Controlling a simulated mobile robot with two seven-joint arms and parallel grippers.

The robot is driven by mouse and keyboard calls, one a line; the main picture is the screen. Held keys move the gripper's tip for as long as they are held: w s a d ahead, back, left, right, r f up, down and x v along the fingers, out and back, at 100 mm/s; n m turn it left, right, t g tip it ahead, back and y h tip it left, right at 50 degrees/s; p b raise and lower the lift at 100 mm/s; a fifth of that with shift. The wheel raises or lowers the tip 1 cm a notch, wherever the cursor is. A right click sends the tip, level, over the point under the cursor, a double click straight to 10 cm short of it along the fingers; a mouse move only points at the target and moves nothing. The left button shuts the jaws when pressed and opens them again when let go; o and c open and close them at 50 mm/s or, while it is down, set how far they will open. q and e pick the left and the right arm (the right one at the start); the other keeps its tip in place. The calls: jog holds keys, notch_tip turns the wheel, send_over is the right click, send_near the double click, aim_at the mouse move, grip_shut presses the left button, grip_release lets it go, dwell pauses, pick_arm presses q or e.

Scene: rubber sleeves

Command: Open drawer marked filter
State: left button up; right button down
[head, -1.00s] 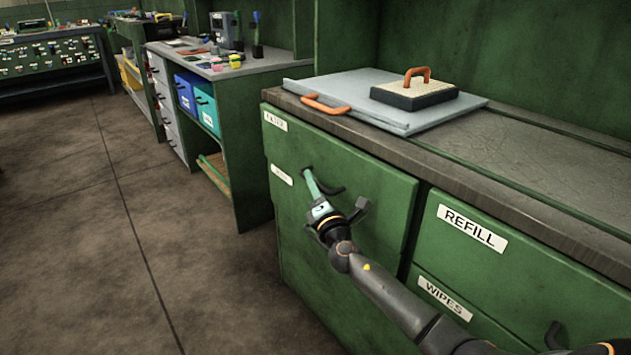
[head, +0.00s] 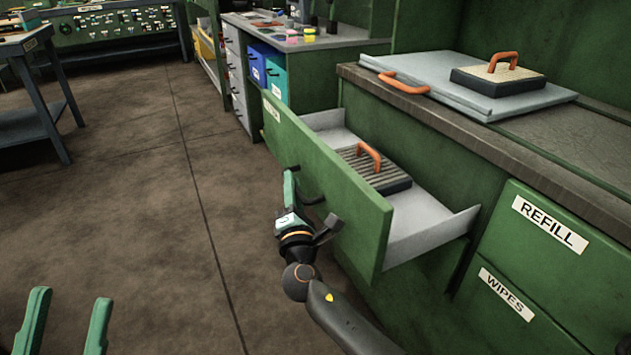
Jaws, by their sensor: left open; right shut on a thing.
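The drawer with the small white label (head: 271,111) at its front's far upper corner stands pulled out of the green cabinet; the label is too small to read fully. Its green front (head: 350,205) faces the open floor, and its grey inside shows. A ribbed block with an orange handle (head: 372,172) lies in it. My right gripper (head: 291,190) is at the outside of the front, shut on the dark drawer handle (head: 314,200), which it partly hides. My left gripper (head: 71,297) is open and empty at the bottom left, over the floor, apart from the drawer.
Drawers marked REFILL (head: 549,224) and WIPES (head: 506,294) are shut at the right. A grey board with an orange handle (head: 403,83) and another block (head: 497,82) lie on the counter. A table (head: 30,95) stands at the far left. The floor before the drawer is clear.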

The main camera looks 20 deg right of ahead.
jog(key=shift+s+a, duration=0.1)
jog(key=shift+a, duration=1)
jog(key=c, duration=0.8)
grip_release()
jog(key=shift+c, duration=0.2)
jog(key=p+v, duration=0.1)
jog(key=v, duration=1.1)
jog(key=shift+s+p, duration=0.2)
jog(key=shift+p, duration=0.1)
jog(key=shift+a+f, duration=0.1)
